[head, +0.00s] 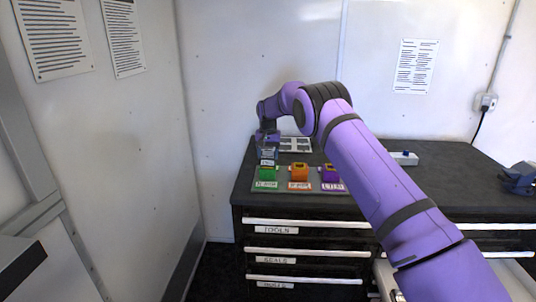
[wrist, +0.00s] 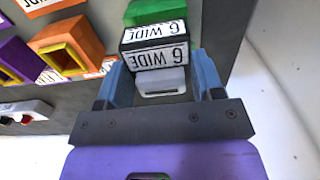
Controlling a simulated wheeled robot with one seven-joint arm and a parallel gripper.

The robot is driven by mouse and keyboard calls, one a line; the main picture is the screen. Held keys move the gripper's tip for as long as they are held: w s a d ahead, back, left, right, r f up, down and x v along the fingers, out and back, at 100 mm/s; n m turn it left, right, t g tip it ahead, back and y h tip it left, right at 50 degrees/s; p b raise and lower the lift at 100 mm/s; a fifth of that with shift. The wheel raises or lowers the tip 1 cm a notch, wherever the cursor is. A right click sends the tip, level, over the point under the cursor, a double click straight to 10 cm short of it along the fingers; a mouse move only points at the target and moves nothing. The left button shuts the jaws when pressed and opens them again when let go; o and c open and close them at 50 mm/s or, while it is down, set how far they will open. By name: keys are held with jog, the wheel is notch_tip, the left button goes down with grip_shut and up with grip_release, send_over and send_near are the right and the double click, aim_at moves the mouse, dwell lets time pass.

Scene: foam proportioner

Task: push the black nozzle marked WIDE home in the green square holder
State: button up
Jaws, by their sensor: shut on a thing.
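The black nozzle (wrist: 155,45) carries white labels reading "6 WIDE" and shows between my fingers in the wrist view. My gripper (wrist: 158,72) has its blue fingers on both sides of it and is shut on it. The green square holder (wrist: 155,11) lies just beyond the nozzle, partly hidden by it. In the head view my gripper (head: 267,150) points down over the green holder (head: 267,174), with the nozzle (head: 267,162) at the holder's top. I cannot tell how deep the nozzle sits in it.
An orange holder (head: 299,172) and a purple holder (head: 331,174) stand to the right of the green one, each with a label in front. A white box with a blue knob (head: 404,158) stands farther right on the dark cabinet top. A wall rises close on the left.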

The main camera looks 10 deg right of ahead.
jog(key=shift+f, duration=0.45)
dwell(0.4)
jog(key=o, duration=1.2)
jog(key=shift+r, duration=0.2)
jog(key=shift+r, duration=2.85)
